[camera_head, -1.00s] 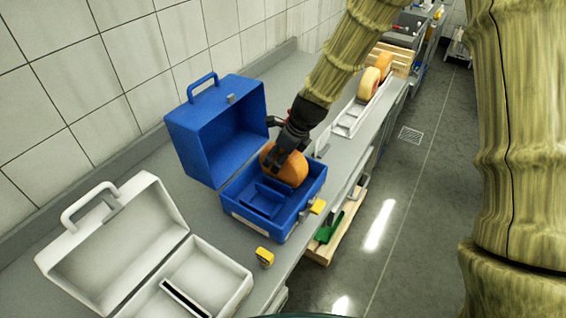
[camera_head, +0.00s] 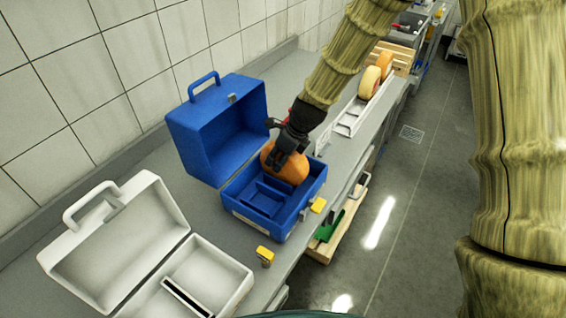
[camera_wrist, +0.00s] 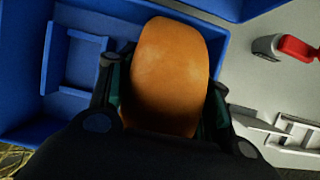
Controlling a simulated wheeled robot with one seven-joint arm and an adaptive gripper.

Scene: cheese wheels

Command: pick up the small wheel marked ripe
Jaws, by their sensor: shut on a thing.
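An orange cheese wheel (camera_head: 285,165) is at the back of the open blue case (camera_head: 283,225). My gripper (camera_head: 285,152) is shut on it from above. In the wrist view the wheel (camera_wrist: 168,75) stands on edge between my two fingers (camera_wrist: 160,105), one on each side. I see no mark on the wheel, so I cannot tell whether it reads ripe. Its lower part is hidden, and I cannot tell whether it touches the case floor.
The blue lid (camera_head: 215,140) stands open behind the wheel, close to my gripper. An open white case (camera_head: 120,240) is at the front left. A yellow object (camera_head: 265,256) lies on the counter (camera_head: 222,232). A red-handled item (camera_wrist: 295,48) shows beside the case.

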